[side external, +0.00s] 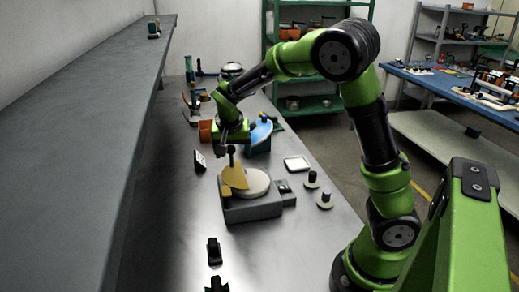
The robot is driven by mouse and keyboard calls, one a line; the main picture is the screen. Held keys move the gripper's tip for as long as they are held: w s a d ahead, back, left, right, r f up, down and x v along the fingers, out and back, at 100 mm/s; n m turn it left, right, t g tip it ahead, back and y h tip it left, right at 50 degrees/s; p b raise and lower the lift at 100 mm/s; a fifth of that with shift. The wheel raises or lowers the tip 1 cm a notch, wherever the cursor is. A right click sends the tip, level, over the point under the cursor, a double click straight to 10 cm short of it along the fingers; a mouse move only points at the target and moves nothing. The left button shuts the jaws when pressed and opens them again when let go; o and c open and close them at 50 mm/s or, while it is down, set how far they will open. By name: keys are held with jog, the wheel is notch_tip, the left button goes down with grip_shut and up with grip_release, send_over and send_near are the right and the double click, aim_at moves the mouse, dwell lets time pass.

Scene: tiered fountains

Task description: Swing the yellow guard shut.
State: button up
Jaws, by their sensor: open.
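The yellow guard (234,178) stands raised and tilted at the left part of a grey machine (252,209) with a pale round disc (257,184) on top. The guard partly overlaps the disc in this view. A dark post with a round knob (231,151) rises at the guard's upper edge. My gripper (233,141) is right above the guard, pointing down, with its open fingers close to the knob. I cannot tell whether they touch it.
A blue rounded thing (260,133) and an orange box (206,131) stand behind the machine. A white tray (297,164) and two knobbed weights (325,200) lie to the right. A small dark sign (200,161) stands left.

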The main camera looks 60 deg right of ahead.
jog(key=v, duration=1.3)
jog(key=shift+f, duration=0.1)
jog(key=s+a+f+n+t+y, duration=0.1)
jog(key=s+a+n+t+y, duration=0.1)
jog(key=s, duration=0.6)
jog(key=s+a+n+t+y, duration=0.2)
jog(key=s+a+n+y, duration=0.1)
jog(key=s+a+n, duration=0.2)
jog(key=shift+s+a+f+t+y, duration=0.35)
jog(key=shift+s+a, duration=0.95)
jog(key=shift+s, duration=0.6)
